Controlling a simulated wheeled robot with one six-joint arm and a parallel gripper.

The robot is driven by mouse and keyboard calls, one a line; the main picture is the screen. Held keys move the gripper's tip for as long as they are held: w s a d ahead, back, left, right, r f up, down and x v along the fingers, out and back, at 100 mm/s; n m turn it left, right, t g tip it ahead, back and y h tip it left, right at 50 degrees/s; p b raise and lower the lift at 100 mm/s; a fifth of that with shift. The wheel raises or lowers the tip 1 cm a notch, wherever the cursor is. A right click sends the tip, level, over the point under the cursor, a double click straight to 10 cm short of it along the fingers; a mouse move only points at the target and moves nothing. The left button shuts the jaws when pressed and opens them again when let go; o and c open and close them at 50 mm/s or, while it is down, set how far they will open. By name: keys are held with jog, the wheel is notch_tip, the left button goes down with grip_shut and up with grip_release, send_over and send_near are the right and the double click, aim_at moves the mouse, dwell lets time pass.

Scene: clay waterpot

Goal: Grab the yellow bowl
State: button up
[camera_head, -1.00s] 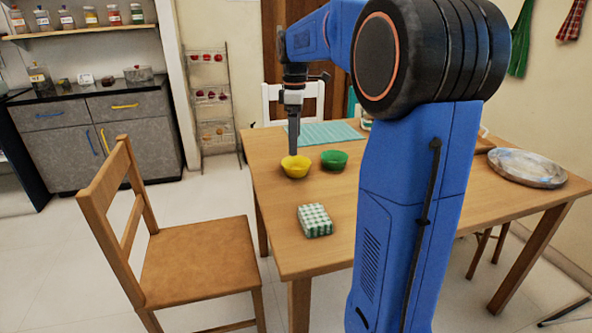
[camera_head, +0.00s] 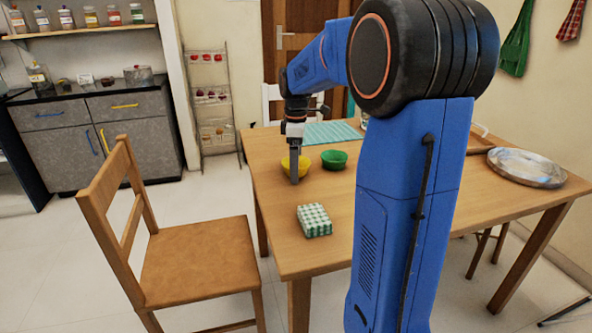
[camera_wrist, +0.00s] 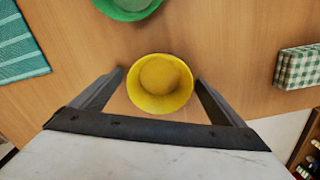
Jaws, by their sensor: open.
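The yellow bowl (camera_head: 303,167) stands upright on the wooden table near its left edge, partly hidden behind my gripper in the head view. In the wrist view the yellow bowl (camera_wrist: 160,84) appears between the two fingers, with a small gap on each side. My gripper (camera_head: 295,178) points down at the bowl. In the wrist view my gripper (camera_wrist: 160,75) is open and empty, one finger on either side of the bowl. I cannot tell how far the fingertips are above the tabletop.
A green bowl (camera_head: 334,159) stands just right of the yellow one. A checkered green-and-white box (camera_head: 314,220) lies nearer the front. A teal mat (camera_head: 330,133) lies behind. A wooden chair (camera_head: 196,260) stands left of the table (camera_head: 275,240). A round tray (camera_head: 527,167) is far right.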

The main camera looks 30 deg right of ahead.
jog(key=c, duration=1.1)
